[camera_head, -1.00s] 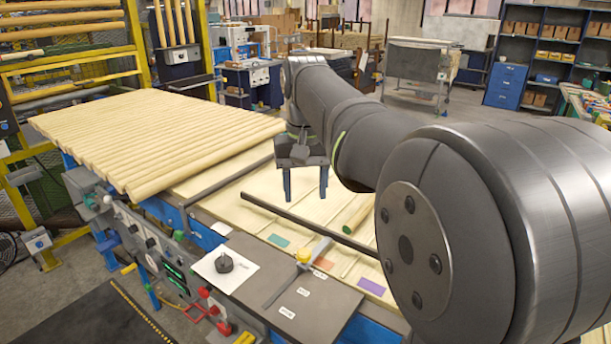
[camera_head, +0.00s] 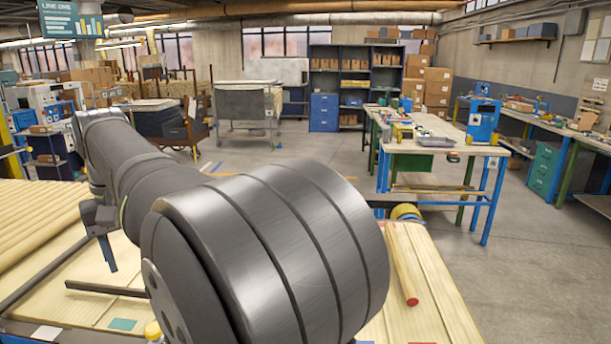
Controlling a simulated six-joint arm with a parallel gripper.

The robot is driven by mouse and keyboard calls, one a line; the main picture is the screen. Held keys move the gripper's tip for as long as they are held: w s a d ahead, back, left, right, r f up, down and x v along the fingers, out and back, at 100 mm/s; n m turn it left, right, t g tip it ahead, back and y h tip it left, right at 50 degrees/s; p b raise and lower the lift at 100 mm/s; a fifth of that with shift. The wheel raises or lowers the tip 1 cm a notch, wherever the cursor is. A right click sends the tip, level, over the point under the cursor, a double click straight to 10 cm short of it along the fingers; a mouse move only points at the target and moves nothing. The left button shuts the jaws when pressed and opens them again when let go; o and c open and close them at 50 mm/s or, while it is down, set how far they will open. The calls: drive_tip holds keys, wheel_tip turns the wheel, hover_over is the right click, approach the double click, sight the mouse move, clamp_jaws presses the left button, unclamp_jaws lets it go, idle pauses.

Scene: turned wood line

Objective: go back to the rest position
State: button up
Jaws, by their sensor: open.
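My gripper (camera_head: 110,256) hangs at the lower left of the head view, above the light wooden work surface (camera_head: 60,290). One dark blue finger shows, pointing down. The other finger seems hidden behind my arm. The gripper is open, and I see nothing held at the visible finger. My arm runs from the lower middle of the picture to the upper left and covers much of the work surface.
Pale turned rods (camera_head: 35,215) lie side by side at the left. A dark bar (camera_head: 105,289) lies close by the gripper. A red-ended rod (camera_head: 404,270) lies right of my arm. A workbench (camera_head: 440,148) stands beyond; grey floor (camera_head: 535,280) is clear at right.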

sight(152, 326)
wheel_tip(152, 326, down, 17)
drive_tip(key=shift+r, duration=0.2)
drive_tip(key=shift+s, duration=0.25)
idle(2.5)
